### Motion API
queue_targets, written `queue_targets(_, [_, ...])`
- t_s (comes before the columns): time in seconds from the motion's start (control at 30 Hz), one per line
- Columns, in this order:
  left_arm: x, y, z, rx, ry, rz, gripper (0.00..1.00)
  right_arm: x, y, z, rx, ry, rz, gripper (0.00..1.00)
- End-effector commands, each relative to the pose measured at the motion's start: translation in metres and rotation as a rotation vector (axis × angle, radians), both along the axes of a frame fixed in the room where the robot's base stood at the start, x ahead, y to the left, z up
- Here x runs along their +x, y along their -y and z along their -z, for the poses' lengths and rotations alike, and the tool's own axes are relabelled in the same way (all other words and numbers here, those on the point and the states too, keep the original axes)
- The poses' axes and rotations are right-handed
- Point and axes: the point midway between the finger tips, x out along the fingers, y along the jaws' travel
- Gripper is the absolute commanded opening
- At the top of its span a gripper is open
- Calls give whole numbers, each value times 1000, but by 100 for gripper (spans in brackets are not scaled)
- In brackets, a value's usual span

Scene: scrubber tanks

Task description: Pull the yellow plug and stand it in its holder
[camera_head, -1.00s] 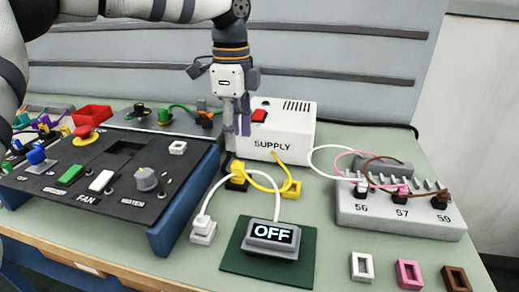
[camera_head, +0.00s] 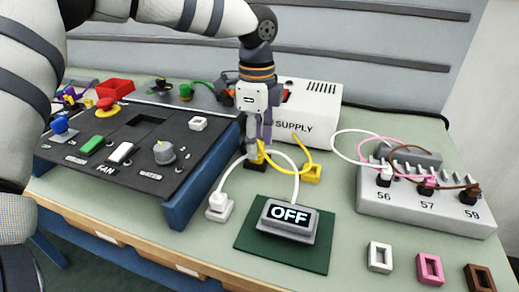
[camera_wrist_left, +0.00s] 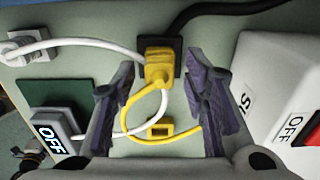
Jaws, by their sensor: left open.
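The yellow plug (camera_head: 260,153) is upright in a black socket on the bench in front of the supply box; its yellow cord curves right. It also shows in the left wrist view (camera_wrist_left: 157,66). The yellow holder (camera_head: 312,173), a small block with an opening, sits on the bench to its right; in the left wrist view the holder (camera_wrist_left: 160,129) looks empty. My left gripper (camera_head: 258,140) points down just above the plug, hiding part of it. Its open fingers (camera_wrist_left: 159,78) are on either side of the plug, apart from it.
The supply box (camera_head: 304,112) stands close behind the gripper. A control panel (camera_head: 115,150) is at left. A white plug (camera_head: 217,205) and an OFF display (camera_head: 289,217) are in front. A numbered terminal block (camera_head: 425,205) and white, pink and brown holders are at right.

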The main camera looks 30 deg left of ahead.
Motion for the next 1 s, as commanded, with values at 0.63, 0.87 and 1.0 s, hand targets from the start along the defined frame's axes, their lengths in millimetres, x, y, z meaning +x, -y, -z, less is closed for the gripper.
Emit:
queue_targets(0.63, [0,0,15,-1,2,1,41,1,0,-1,0,5,0,0])
queue_targets(0.87, [0,0,14,0,3,1,41,2,0,-2,0,9,0,0])
queue_targets(1.0, [0,0,13,1,4,1,41,5,0,-5,0,20,0,0])
